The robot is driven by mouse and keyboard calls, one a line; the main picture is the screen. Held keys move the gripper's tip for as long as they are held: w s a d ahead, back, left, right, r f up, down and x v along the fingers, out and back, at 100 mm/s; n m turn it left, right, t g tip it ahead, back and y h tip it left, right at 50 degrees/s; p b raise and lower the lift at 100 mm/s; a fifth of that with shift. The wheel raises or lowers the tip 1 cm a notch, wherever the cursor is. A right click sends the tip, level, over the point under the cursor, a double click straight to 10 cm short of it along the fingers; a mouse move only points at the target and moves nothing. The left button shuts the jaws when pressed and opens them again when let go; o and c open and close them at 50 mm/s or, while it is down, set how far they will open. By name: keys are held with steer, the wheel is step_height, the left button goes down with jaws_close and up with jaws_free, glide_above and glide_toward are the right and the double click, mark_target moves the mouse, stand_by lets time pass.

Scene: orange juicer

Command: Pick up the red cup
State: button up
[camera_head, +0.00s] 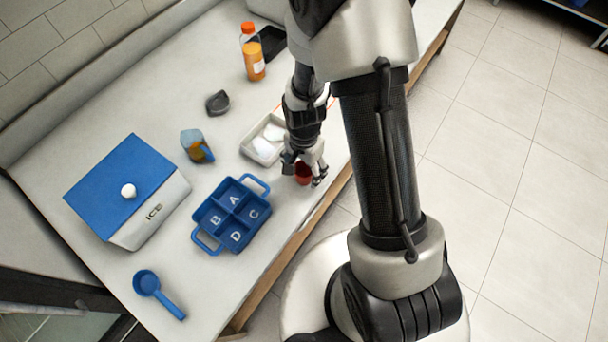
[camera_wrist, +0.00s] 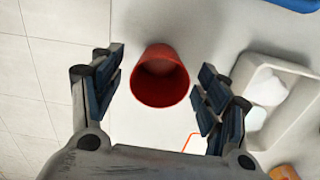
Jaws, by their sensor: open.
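The red cup (camera_head: 303,174) stands near the table's right edge in the head view, partly hidden by my gripper (camera_head: 304,177). In the wrist view the red cup (camera_wrist: 160,77) shows its round rim and dark red inside, and it looks empty. My gripper (camera_wrist: 158,98) is open, with one finger on each side of the cup. A gap shows between the cup and the left finger. The right finger is close to the cup, and I cannot tell whether it touches.
A white tray (camera_head: 247,148) with white items lies beside the cup. A blue compartment tray (camera_head: 213,222), an ice box (camera_head: 155,215), a blue scoop (camera_head: 147,282), a glass (camera_head: 192,143), a grey object (camera_head: 217,102) and an orange bottle (camera_head: 252,55) stand on the table.

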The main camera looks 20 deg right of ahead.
steer(key=c, duration=0.9)
steer(key=shift+r, duration=0.1)
